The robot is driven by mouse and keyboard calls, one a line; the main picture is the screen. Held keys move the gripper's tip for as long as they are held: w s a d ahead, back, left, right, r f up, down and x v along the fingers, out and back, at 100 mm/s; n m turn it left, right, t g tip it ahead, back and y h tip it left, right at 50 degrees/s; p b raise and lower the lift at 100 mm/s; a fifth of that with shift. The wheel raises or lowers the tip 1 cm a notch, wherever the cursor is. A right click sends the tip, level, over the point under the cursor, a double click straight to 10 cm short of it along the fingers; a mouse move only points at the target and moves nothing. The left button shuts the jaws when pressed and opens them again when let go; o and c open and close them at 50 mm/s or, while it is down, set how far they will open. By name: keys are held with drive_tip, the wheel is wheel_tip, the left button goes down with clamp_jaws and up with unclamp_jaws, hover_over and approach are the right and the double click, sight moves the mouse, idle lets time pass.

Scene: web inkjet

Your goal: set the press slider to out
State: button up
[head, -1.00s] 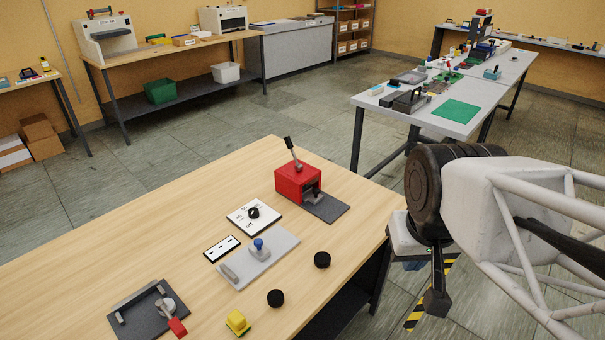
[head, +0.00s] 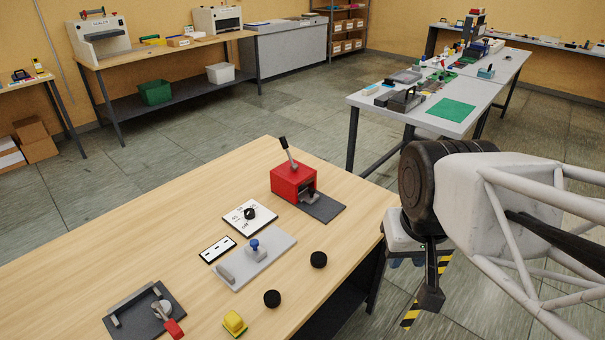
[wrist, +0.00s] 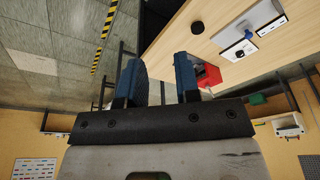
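A light grey plate (head: 268,262) lies on the wooden table and carries a slider with a blue knob (head: 254,244). The knob stands near the plate's middle, towards its far-left edge; a grey bar (head: 226,273) lies at the plate's near-left end. A small white label with black marks (head: 217,249) lies beside the plate; its marks are too small to read. The plate also shows in the wrist view (wrist: 235,50). My gripper (head: 406,262) hangs off the table's right edge, well away from the slider. In the wrist view its two blue fingers (wrist: 158,62) stand apart with nothing between them.
A red box with a lever (head: 292,180) stands behind the plate. A white dial card (head: 248,216), two black knobs (head: 318,260), a yellow block (head: 234,322) and a dark red-handled fixture (head: 146,312) lie nearby.

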drive_tip(key=shift+o, duration=0.5)
drive_tip(key=shift+w, duration=0.3)
drive_tip(key=m+y, duration=0.4)
drive_tip(key=m, duration=2)
hover_over(312, 190)
drive_tip(key=s+d, duration=0.2)
drive_tip(key=d, duration=0.1)
wheel_tip(312, 190, down, 22)
drive_tip(key=r, duration=0.1)
drive_tip(key=shift+w+d+f, duration=0.1)
drive_tip(key=shift+w+f, duration=0.15)
drive_tip(key=shift+f, duration=0.15)
drive_tip(key=shift+x, duration=3.75)
drive_tip(key=shift+s, duration=0.15)
